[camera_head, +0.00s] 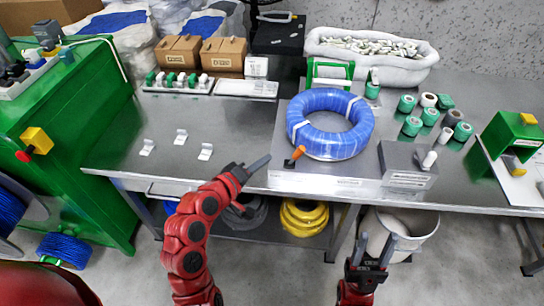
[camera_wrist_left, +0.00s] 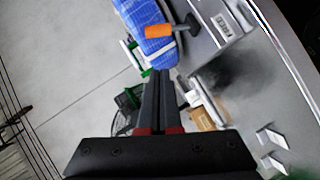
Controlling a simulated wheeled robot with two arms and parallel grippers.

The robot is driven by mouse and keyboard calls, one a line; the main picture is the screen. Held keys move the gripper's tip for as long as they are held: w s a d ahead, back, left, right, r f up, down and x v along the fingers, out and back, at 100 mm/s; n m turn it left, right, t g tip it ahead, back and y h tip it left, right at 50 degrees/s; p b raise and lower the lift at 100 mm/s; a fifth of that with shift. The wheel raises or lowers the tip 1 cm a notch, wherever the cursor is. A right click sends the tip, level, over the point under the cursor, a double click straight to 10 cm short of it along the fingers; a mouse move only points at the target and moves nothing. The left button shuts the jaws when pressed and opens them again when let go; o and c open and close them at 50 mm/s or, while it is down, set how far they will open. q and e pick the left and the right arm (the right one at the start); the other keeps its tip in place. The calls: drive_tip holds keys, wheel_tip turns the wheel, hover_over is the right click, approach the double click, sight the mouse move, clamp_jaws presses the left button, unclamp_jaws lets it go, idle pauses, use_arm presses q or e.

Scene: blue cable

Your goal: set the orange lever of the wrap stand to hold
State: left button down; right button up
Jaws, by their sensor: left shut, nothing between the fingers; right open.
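The wrap stand (camera_head: 330,184) is a grey box on the table with a blue cable coil (camera_head: 330,145) lying on it, tied with white bands. Its orange lever (camera_head: 298,153) stands at the front left corner, tilted up to the right. My left gripper (camera_head: 265,161) is shut and empty, just left of the lever and apart from it. In the left wrist view the orange lever handle (camera_wrist_left: 158,31) shows beyond the shut fingers (camera_wrist_left: 165,74), in front of the coil (camera_wrist_left: 140,15). My right gripper (camera_head: 376,246) is open and empty, in front of the table. Any hold marking is unreadable.
A grey block with a white-knobbed lever (camera_head: 428,158) sits at the stand's right. Several green and white tape rolls (camera_head: 411,126) lie beyond it. Three small white brackets (camera_head: 181,136) lie on the left tabletop. A white bin (camera_head: 402,222) stands below the table edge.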

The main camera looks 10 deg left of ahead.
use_arm(q)
drive_tip(key=v, duration=0.3)
drive_tip(key=shift+s+a, duration=0.2)
drive_tip(key=shift+a, duration=0.05)
